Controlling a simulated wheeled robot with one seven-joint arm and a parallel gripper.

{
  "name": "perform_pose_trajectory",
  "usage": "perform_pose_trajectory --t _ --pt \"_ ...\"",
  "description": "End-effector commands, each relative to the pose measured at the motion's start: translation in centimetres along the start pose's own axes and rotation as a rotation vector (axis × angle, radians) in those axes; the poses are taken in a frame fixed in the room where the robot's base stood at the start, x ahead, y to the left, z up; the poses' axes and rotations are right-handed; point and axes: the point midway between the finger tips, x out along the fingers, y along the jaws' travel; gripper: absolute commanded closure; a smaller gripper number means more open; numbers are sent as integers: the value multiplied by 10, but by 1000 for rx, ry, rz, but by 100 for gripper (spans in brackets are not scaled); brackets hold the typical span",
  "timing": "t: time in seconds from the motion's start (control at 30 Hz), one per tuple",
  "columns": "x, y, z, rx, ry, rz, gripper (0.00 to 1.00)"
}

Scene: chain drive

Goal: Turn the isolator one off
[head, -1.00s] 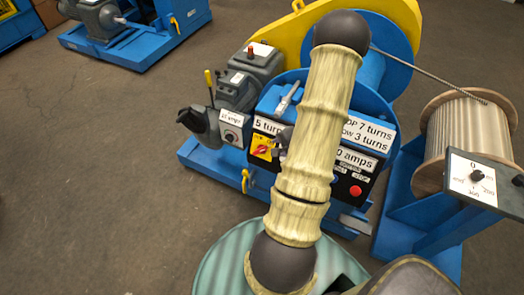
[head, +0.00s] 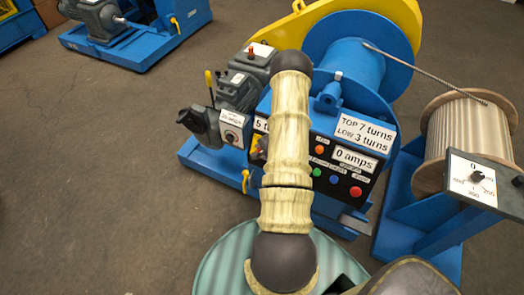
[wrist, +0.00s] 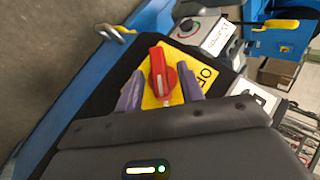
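The isolator is a red rotary knob (wrist: 162,80) on a yellow plate (wrist: 181,62), in the middle of the wrist view. A label beginning "OF" is partly visible at the plate's right. The knob's white line runs roughly up and down in this view. My gripper (wrist: 161,84) is open, with one purple finger on each side of the knob. Gaps show between fingers and knob, and I see no clear contact. In the head view my arm hides most of the isolator, at the left part of the black control panel (head: 325,198).
The panel also carries a red button (head: 355,191), other coloured buttons and amps and turns labels. A grey gearbox with a small dial (head: 231,137) is left of it. A rope drum (head: 461,135) stands at right. Floor at left is clear.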

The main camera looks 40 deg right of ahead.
Motion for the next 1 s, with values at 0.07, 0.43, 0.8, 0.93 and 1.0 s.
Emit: perform_pose_trajectory --t 0.07,0.43,0.8,0.93,1.0 --pt "3 0 0 -1 0 0 62" --pt "3 0 0 0 0 0 87" --pt "2 -1 0 -7 0 10 100" --pt "2 -3 0 -24 0 34 100" --pt "2 -4 0 -40 0 54 100"
